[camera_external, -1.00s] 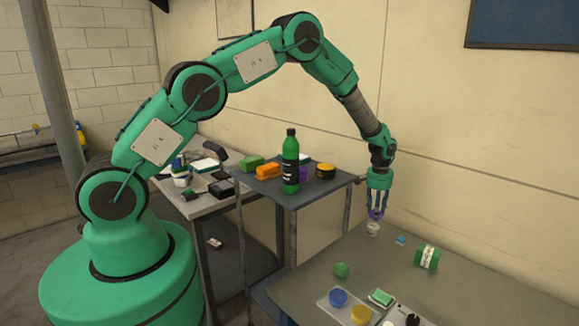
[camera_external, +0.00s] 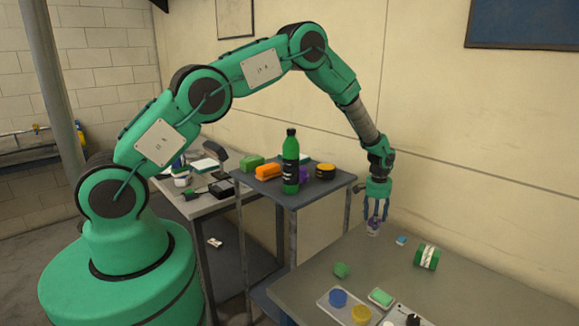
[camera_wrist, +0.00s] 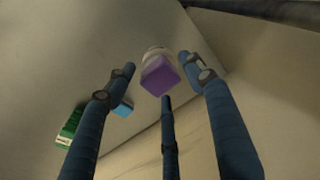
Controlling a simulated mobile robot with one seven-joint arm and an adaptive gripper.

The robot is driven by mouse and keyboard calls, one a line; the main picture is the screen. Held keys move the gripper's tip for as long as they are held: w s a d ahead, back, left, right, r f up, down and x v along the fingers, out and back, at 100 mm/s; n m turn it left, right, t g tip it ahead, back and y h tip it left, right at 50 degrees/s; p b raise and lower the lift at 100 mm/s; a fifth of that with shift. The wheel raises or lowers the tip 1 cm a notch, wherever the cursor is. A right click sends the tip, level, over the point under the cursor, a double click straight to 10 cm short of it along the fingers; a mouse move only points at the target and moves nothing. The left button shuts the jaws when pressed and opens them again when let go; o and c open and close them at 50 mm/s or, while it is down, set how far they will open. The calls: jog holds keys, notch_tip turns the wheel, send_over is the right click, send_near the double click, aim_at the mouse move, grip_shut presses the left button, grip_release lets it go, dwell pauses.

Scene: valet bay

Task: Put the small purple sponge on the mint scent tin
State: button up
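The small purple sponge (camera_external: 373,223) sits on top of a small pale tin (camera_external: 373,233), which appears to be the mint scent tin, on the near table by the wall. In the wrist view the sponge (camera_wrist: 160,78) covers much of the tin (camera_wrist: 156,51), whose pale rim shows behind it. My gripper (camera_external: 376,220) is above and around the sponge, pointing down. In the wrist view its blue fingers (camera_wrist: 157,68) are spread, with gaps between them and the sponge. It is open and empty.
A tall green bottle (camera_external: 290,165) stands on the shelf behind.

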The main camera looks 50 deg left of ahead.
jog(key=shift+r, duration=0.15)
notch_tip(320, 180, up, 12)
jog(key=b, duration=0.1)
jog(key=shift+s, duration=0.45)
dwell(0.4)
dwell(0.5)
jog(key=s+a+r+t, duration=0.1)
jog(key=s+a+r, duration=0.4)
jog(key=r, duration=0.5)
jog(key=s+a+r, duration=0.2)
jog(key=s+r, duration=0.5)
jog(key=r, duration=0.3)
jog(key=s+a+r+t, duration=0.1)
jog(key=s+a+r, duration=0.3)
jog(key=s+r, duration=0.45)
jog(key=s+a+r+t, duration=0.1)
jog(key=s+a+r, duration=0.1)
jog(key=s+r, duration=0.4)
jog(key=s+a+r, duration=0.2)
jog(key=s+r, duration=0.1)
jog(key=s, duration=0.5)
jog(key=s+a+t, duration=0.1)
jog(key=s+a, duration=0.2)
jog(key=s, duration=1.5)
jog(key=shift+f+t, duration=0.25)
jog(key=shift+t, duration=0.15)
